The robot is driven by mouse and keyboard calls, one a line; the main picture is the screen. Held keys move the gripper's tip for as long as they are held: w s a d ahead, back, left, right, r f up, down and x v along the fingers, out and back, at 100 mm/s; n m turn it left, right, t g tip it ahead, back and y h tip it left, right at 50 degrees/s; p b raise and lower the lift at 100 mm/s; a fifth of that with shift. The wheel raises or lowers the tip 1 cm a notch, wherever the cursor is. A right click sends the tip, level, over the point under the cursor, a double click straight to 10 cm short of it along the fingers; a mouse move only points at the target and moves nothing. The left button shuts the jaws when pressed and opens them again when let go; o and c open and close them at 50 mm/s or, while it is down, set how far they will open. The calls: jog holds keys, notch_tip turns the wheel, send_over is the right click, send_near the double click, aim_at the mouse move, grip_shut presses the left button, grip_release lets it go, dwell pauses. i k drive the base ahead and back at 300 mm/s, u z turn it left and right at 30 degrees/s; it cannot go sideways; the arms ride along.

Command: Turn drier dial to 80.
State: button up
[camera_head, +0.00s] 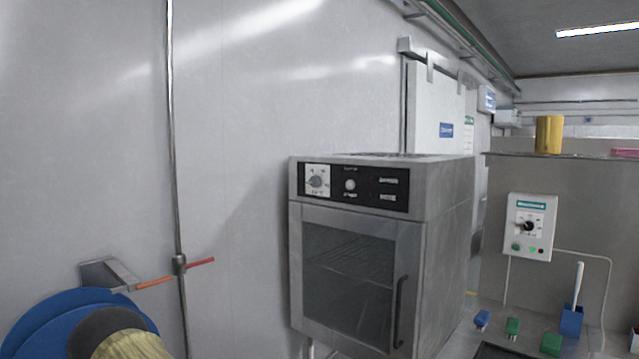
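A steel drier cabinet (448,240) with a glass door stands against the wall in the middle of the head view. Its black control panel (350,200) runs across the top front. At the panel's left end is a grey dial (316,181) on a white scale plate. The scale numbers are too small to read, so I cannot tell the dial's setting. A smaller round pale knob (350,185) sits to the right of the dial. The drier's door (345,280) is shut, with a dark upright handle at its right edge. My gripper is not in view.
A white box with a black dial (528,226) hangs on a grey panel at the right. Several blue and green items and a blue holder (572,321) stand below it. A blue round reel-like object (40,325) is at lower left, beside a vertical pipe (172,130).

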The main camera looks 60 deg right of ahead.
aim_at(316, 181)
jog(key=z, duration=0.7)
jog(key=i, duration=0.8)
jog(key=z, duration=0.8)
